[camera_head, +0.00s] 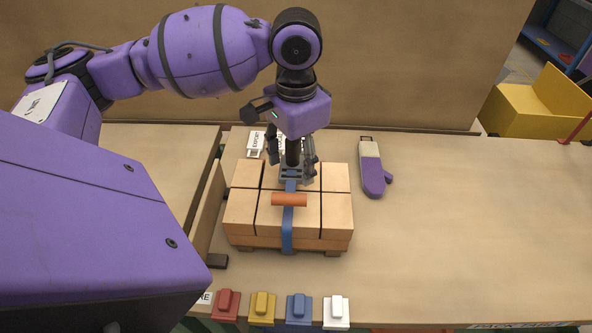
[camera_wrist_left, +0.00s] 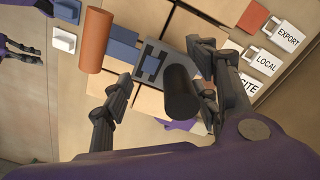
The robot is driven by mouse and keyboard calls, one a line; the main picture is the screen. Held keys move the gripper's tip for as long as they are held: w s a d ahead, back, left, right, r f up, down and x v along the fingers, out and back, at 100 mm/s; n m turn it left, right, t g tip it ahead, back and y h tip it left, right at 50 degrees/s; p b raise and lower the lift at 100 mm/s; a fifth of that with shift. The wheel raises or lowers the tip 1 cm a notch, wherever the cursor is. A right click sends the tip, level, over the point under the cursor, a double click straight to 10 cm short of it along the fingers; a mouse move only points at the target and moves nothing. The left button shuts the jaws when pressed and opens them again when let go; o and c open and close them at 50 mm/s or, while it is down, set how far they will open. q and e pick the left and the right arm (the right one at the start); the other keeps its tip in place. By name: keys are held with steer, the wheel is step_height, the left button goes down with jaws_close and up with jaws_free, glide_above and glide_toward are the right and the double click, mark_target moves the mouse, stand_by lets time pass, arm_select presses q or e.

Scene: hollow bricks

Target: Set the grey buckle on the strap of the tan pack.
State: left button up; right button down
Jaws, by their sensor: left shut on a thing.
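The tan pack (camera_head: 240,215) is a block of tan cartons on a low base, with a blue strap (camera_head: 287,238) running over its middle. A reddish-brown roll (camera_head: 289,200) lies across the strap and also shows in the left wrist view (camera_wrist_left: 95,42). My left gripper (camera_head: 291,172) points down over the pack's far half, shut on the slotted grey buckle (camera_wrist_left: 152,64). The buckle is over the strap line, behind the roll; I cannot tell whether it touches the strap. Fingers and a dark round part hide some of it. Dark fingers at the wrist view's left edge seem to be my right gripper (camera_wrist_left: 22,52).
Red (camera_head: 227,303), yellow (camera_head: 262,306), blue (camera_head: 299,307) and white (camera_head: 336,310) blocks line the front edge. An upright board (camera_head: 207,205) stands left. The table's right side is clear.

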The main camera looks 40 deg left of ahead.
mark_target(295, 166)
arm_select(q)
steer(key=shift+w+a+f, duration=0.1)
steer(key=shift+a+f, duration=0.15)
steer(key=shift+f, duration=0.15)
steer(key=shift+w+f, duration=0.1)
steer(key=shift+f, duration=1.4)
steer(key=shift+f, duration=0.1)
steer(key=o, duration=1.4)
steer(key=shift+f, duration=0.1)
steer(key=shift+c, duration=0.2)
step_height(295, 166, up, 12)
steer(key=shift+r+p, duration=0.15)
steer(key=shift+p, duration=0.3)
